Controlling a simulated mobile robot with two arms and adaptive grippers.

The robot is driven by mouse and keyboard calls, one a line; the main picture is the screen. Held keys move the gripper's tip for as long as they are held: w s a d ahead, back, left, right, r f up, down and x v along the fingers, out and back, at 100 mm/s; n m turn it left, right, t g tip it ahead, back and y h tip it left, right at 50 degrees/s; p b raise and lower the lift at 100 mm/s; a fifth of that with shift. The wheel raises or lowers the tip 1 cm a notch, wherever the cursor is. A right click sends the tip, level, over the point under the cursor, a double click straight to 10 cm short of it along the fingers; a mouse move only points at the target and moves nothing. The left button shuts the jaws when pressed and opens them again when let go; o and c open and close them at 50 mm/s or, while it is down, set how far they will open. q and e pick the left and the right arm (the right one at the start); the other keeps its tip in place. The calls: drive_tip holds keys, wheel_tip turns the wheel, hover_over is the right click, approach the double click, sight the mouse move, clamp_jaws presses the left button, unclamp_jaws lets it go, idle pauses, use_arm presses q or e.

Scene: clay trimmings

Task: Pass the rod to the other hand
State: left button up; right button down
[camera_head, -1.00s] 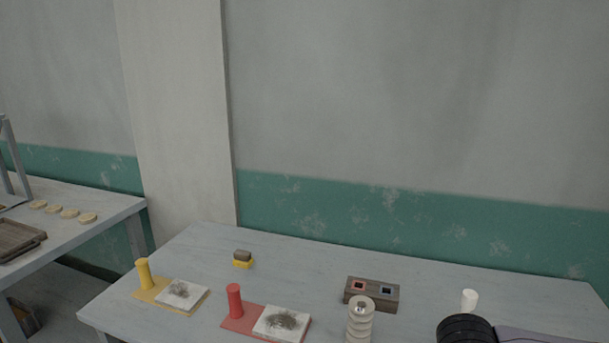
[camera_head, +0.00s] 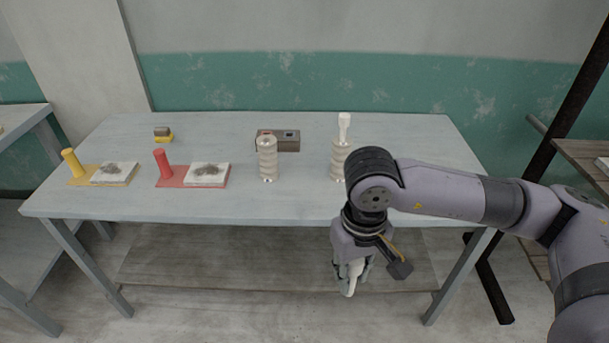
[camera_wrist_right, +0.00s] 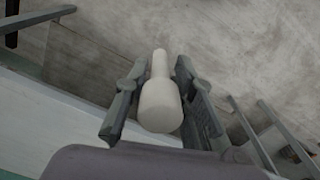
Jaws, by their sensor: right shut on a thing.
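My right gripper (camera_head: 350,280) hangs pointing down in front of the table's front edge, at the end of my right arm. In the right wrist view the right gripper (camera_wrist_right: 165,108) is shut on a pale, off-white rod (camera_wrist_right: 160,106). The rod has a thick rounded end and a narrower end between the two dark fingers. In the head view the rod is hard to tell apart from the pale fingers. My left gripper is not in view.
On the table (camera_head: 250,202) stand two ribbed pale stacks (camera_head: 267,160) (camera_head: 338,160), a white peg-like piece (camera_head: 344,128), a brown block with two sockets (camera_head: 280,140), and yellow (camera_head: 71,163) and red (camera_head: 162,163) posts by white slabs. A shelf (camera_head: 588,155) is at right.

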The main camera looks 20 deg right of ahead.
drive_tip(key=shift+a+r, duration=0.15)
drive_tip(key=w+a+r+n, duration=0.4)
drive_tip(key=a+r+n, duration=0.5)
drive_tip(key=a, duration=0.4)
drive_tip(key=w+a+f+n, duration=0.3)
drive_tip(key=w+a+f, duration=0.1)
drive_tip(key=s+d+r+m, duration=0.6)
drive_tip(key=d+r+m, duration=0.2)
drive_tip(key=r, duration=0.2)
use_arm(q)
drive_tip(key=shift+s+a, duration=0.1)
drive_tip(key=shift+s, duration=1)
use_arm(e)
drive_tip(key=w+a+m, duration=0.4)
drive_tip(key=w+a, duration=0.4)
drive_tip(key=a, duration=0.1)
drive_tip(key=shift+a+f, duration=0.15)
drive_tip(key=shift+a, duration=0.2)
drive_tip(key=shift+s, duration=0.1)
